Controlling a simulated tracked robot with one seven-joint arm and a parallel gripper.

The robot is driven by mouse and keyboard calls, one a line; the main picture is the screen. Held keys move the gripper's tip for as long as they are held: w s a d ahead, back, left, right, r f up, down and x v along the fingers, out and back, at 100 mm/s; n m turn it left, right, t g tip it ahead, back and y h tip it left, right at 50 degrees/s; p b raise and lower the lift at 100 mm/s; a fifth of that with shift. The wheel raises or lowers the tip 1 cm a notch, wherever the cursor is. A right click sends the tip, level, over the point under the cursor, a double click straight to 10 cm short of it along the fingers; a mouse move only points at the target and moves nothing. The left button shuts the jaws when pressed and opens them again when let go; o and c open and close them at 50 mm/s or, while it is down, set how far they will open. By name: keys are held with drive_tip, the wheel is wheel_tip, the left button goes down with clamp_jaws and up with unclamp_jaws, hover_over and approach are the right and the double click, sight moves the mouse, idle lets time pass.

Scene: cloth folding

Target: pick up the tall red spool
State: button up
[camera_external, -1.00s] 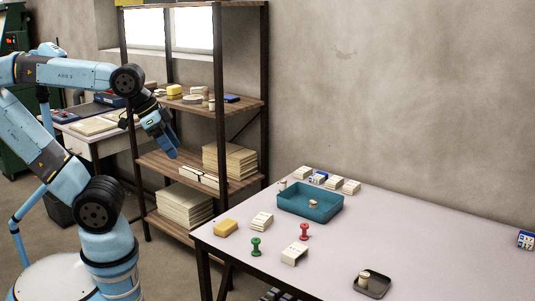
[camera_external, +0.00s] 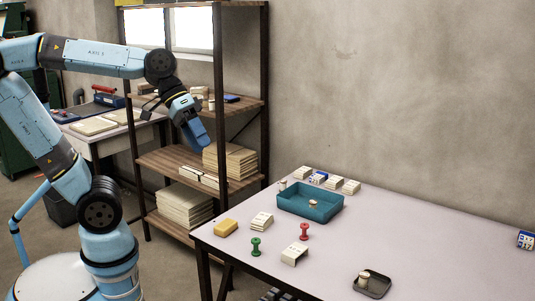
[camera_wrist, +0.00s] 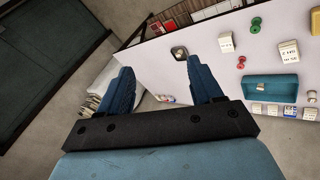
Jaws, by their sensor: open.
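My gripper (camera_external: 200,138) hangs in the air in front of the shelf rack, left of the table and well apart from the spool.
The teal tray (camera_external: 286,204) holds a small cream piece. A cream block (camera_external: 294,254) stands close to the red spool, and a yellow block (camera_external: 226,228) lies near the left edge. A small dark tray (camera_external: 360,288) is at the front. The table's right middle is clear.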

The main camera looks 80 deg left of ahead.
drive_tip(key=w+d+n+t+h, duration=0.25)
drive_tip(key=w+n, duration=0.35)
drive_tip(key=w, duration=0.4)
drive_tip(key=n+t+y, duration=0.7)
drive_tip(key=n+t, duration=0.3)
drive_tip(key=n, duration=1.5)
hover_over(308, 238)
drive_tip(key=s, duration=0.5)
drive_tip(key=shift+n, duration=0.3)
drive_tip(key=f, duration=2.9)
drive_tip(key=a+f, duration=0.1)
drive_tip(key=f, duration=1.4)
drive_tip(key=shift+w, duration=0.2)
drive_tip(key=shift+w+f, duration=0.1)
drive_tip(key=shift+w, duration=2.4)
drive_tip(key=shift+c, duration=0.3)
drive_tip(key=c, duration=1)
